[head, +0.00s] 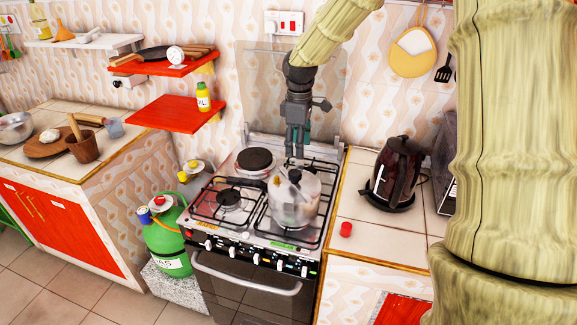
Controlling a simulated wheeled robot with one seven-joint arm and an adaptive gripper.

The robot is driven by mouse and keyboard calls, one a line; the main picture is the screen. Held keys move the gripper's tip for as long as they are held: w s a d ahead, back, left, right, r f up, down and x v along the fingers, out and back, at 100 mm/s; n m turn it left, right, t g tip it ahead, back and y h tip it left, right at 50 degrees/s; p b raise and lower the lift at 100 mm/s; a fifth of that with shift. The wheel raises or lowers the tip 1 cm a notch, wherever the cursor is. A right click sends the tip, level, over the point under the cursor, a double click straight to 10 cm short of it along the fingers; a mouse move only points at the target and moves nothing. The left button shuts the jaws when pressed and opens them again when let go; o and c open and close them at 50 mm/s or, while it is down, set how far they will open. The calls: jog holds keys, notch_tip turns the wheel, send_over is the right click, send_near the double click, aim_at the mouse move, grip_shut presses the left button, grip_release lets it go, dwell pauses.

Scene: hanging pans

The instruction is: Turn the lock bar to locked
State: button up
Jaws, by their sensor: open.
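A silver pressure cooker (297,208) stands on the right front burner of the gas stove. Small dark fittings (294,176) sit on top of its lid, and a dark handle (244,183) reaches out to the left. The lock bar is too small to make out clearly among these parts, and I cannot tell its angle. My gripper (295,153) points down over the back of the stove, above and behind the lid in the picture. Its fingers are apart, with nothing between them, and it appears clear of the cooker.
A kettle (396,172) and a small red object (346,229) are on the right counter. A frying pan (160,53) rests on an upper red shelf, with a yellow bottle (203,97) on the lower one. A green gas cylinder (166,240) stands left of the stove.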

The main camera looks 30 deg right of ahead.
aim_at(295, 172)
jog(key=shift+s+a+f+p, duration=0.3)
jog(key=shift+s+f+p, duration=0.05)
jog(key=shift+s+f, duration=0.4)
jog(key=f, duration=0.2)
jog(key=w+f+p, duration=0.1)
jog(key=f, duration=0.1)
jog(key=w+f, duration=0.1)
jog(key=f, duration=0.1)
jog(key=shift+a, duration=0.2)
jog(key=shift+s+d+f+p, duration=0.1)
jog(key=shift+s+f+p, duration=0.3)
jog(key=shift+s, duration=0.1)
jog(key=shift+f, duration=0.2)
jog(key=shift+w+f, duration=0.3)
jog(key=shift+f, duration=0.2)
jog(key=shift+s+r, duration=0.15)
jog(key=shift+s, duration=0.1)
jog(key=shift+w, duration=0.1)
grip_shut()
